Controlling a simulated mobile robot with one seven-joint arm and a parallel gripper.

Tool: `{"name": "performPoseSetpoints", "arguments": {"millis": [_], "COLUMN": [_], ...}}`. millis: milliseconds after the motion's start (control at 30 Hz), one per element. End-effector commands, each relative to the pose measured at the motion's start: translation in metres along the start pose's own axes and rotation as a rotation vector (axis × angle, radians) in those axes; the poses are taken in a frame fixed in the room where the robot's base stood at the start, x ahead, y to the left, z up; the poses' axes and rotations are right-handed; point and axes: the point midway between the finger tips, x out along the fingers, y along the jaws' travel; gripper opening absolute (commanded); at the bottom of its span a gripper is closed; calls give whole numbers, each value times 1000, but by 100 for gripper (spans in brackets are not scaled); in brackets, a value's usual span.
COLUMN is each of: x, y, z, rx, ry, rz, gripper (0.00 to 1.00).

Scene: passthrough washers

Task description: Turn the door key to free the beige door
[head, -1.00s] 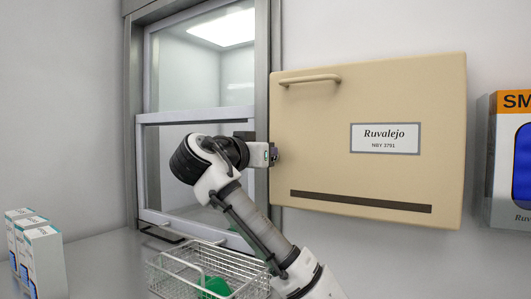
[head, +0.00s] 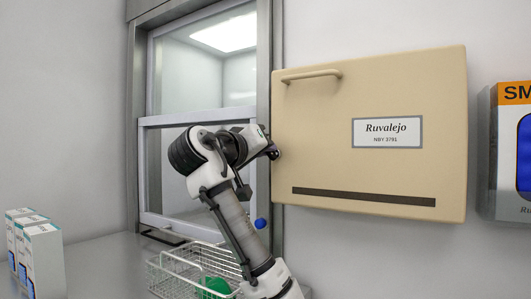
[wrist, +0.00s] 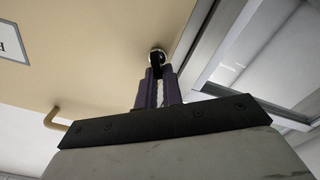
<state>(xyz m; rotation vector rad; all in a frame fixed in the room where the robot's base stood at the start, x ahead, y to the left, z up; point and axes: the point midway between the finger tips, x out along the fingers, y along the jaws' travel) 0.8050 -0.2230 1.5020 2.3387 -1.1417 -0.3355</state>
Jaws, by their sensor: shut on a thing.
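The beige door (head: 330,120) is shut flat against the wall, with a handle at its upper left. In the wrist view the beige door (wrist: 80,40) fills the upper left. The door key (wrist: 157,57) shows as a small dark piece at a round metal lock near the door's edge. My gripper (wrist: 158,74) is shut on the key, its fingertips right at the lock and hiding most of the key. In the head view my gripper (head: 270,151) is at the door's left edge, tilted, and the key cannot be made out clearly.
A glazed hatch (head: 190,85) in a metal frame stands left of the door. A wire basket (head: 165,275) with a green item (head: 214,287) sits below, partly behind my arm. White boxes (head: 42,255) stand at the left. A dispenser (head: 505,150) hangs at the right.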

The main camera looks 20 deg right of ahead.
Motion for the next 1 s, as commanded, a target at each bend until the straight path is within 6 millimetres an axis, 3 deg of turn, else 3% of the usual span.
{"name": "performPoseSetpoints", "arguments": {"millis": [700,1000], "x": [2,2], "y": [-9,-10], "z": [6,8], "rx": [-674,-885], "ry": [-10,-9], "rz": [-4,-5], "gripper": [0,0]}}
